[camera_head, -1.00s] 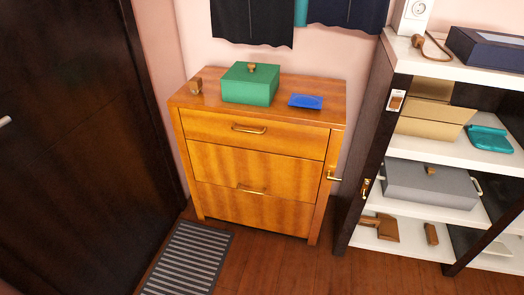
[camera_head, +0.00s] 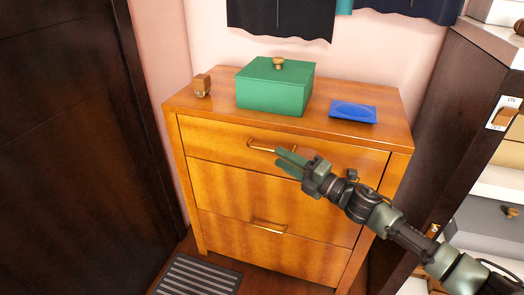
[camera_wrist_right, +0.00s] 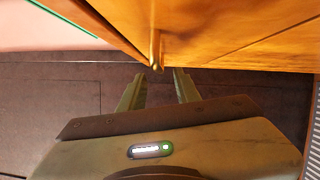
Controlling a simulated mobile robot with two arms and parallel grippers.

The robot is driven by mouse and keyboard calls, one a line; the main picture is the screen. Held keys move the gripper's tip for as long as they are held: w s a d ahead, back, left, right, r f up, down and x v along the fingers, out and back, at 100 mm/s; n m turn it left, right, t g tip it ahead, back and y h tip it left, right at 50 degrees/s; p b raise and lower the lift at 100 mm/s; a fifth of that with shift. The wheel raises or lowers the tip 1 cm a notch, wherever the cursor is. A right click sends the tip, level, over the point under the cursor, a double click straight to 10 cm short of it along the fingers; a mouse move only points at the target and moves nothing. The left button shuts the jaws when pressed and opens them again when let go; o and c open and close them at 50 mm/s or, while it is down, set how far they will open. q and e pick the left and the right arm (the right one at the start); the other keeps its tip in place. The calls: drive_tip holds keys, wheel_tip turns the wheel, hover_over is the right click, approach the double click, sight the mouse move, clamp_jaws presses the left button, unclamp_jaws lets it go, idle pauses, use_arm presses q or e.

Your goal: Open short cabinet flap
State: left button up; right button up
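The short wooden cabinet (camera_head: 180,105) stands against the pink wall in the head view. Its top front panel (camera_head: 215,140) is shut and carries a brass bar handle (camera_head: 258,145). A lower panel has another brass handle (camera_head: 268,225). My right gripper (camera_head: 285,161) is in front of the top panel, with its fingertips close to the right end of the upper handle. In the right wrist view the fingers (camera_wrist_right: 159,74) are spread apart and empty, and a brass handle (camera_wrist_right: 155,50) lies just beyond the gap between them. Whether they touch it is unclear. My left gripper is not in view.
A dark door (camera_head: 70,140) is at left, a dark-sided shelf (camera_head: 440,130) at right. A striped mat (camera_head: 195,277) lies on the floor.

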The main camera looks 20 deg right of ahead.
sight(268, 150)
drive_tip(key=shift+x, duration=2.95)
drive_tip(key=shift+d+r, duration=0.1)
clamp_jaws()
